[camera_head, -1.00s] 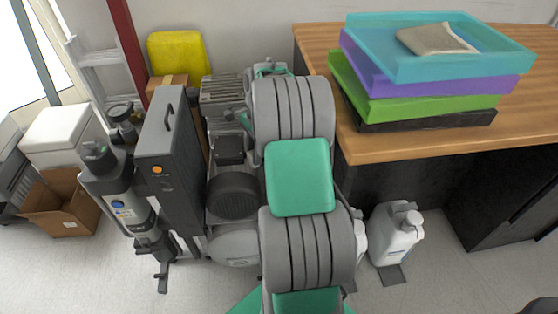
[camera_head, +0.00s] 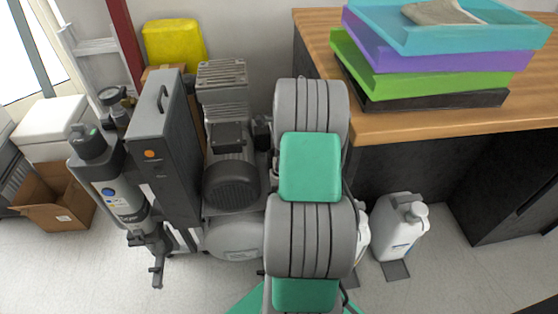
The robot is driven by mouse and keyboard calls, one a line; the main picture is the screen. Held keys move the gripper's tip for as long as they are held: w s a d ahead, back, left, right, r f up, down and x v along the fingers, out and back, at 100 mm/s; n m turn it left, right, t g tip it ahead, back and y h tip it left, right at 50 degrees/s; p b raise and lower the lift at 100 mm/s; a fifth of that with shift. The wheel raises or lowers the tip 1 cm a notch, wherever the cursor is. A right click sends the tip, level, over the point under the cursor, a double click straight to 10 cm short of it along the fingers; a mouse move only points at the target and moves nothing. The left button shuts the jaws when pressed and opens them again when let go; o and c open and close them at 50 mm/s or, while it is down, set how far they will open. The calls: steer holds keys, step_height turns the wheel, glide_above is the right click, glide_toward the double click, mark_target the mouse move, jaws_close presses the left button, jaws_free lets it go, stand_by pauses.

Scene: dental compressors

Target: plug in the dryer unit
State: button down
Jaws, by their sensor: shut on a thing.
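A tall dark grey housing (camera_head: 163,170) with a top handle and an orange button stands on the left; it looks like the dryer unit, though I cannot be sure. A grey cylinder (camera_head: 115,185) with a dark cap and a blue label stands at its left side. A compressor motor (camera_head: 231,182) with a finned head sits to its right. My grey and green arm fills the middle and covers what lies behind it. My gripper is hidden behind the arm. No plug, cord end or socket can be made out.
A wooden-topped bench (camera_head: 425,122) on the right carries stacked trays (camera_head: 440,82). A white jug (camera_head: 398,232) stands on the floor before it. An open cardboard box (camera_head: 60,200), a white bin (camera_head: 52,125) and a yellow container (camera_head: 173,42) are at left. Floor at front left is clear.

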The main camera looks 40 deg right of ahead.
stand_by(0.5)
steer(key=shift+f, duration=0.8)
steer(key=c, duration=1.1)
jaws_free()
steer(key=shift+o, duration=0.2)
steer(key=shift+f, duration=0.1)
steer(key=r, duration=0.2)
steer(key=r+p, duration=0.1)
steer(key=r, duration=0.2)
steer(key=d+r+p, duration=0.1)
steer(key=r, duration=0.1)
steer(key=shift+s+r, duration=0.35)
steer(key=shift+r, duration=0.05)
